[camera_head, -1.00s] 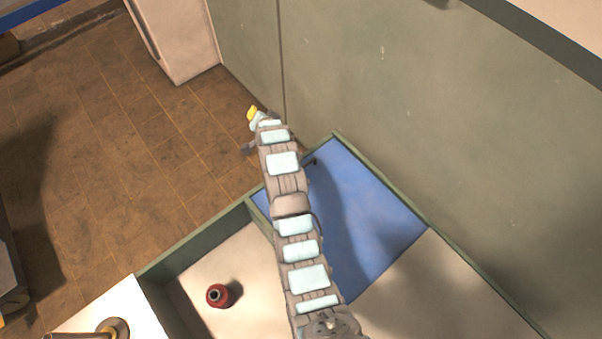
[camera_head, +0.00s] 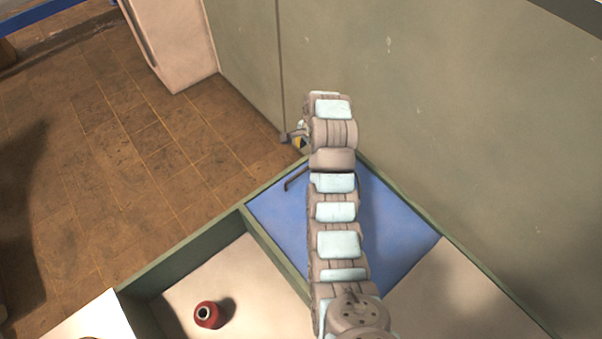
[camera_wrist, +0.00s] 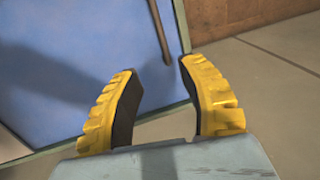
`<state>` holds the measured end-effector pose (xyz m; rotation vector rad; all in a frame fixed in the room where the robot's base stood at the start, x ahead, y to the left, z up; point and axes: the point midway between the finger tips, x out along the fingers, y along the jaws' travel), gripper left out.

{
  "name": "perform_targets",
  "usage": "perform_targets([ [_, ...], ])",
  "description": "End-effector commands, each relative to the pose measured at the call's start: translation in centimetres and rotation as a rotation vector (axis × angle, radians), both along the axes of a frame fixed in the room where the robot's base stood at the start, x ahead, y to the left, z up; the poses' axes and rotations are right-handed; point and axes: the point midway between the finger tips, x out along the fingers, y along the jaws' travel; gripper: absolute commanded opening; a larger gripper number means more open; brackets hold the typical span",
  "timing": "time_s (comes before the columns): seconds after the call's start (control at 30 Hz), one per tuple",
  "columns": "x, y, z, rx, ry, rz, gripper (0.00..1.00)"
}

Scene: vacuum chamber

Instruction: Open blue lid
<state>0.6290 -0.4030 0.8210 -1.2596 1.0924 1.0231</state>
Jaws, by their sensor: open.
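The blue lid (camera_head: 279,212) lies flat and closed at the far end of the green-edged bench, partly hidden under my arm. Its thin dark bar handle (camera_head: 296,179) shows near the left edge of the lid, just left of my arm. In the wrist view the blue lid (camera_wrist: 70,50) fills the upper left, and the handle (camera_wrist: 159,30) runs along its right edge. My gripper (camera_wrist: 158,68) has its two yellow fingers spread, with nothing between them. The handle lies beyond the fingertips, roughly in line with the gap, and appears apart from them.
An open compartment left of the lid holds a red, bottle-like object (camera_head: 208,314). A pale panel (camera_head: 455,290) lies to the right of the lid. A green-grey wall (camera_head: 450,120) rises close behind the lid. The brown tiled floor (camera_head: 130,180) is clear at left.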

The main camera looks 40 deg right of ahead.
Motion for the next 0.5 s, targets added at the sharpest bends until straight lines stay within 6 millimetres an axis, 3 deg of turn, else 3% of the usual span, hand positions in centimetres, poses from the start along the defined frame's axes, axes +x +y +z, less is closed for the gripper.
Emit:
perform_targets([
  [0.5,1.6,0.1,-8.3,0.004,0.003,0.003,0.41],
])
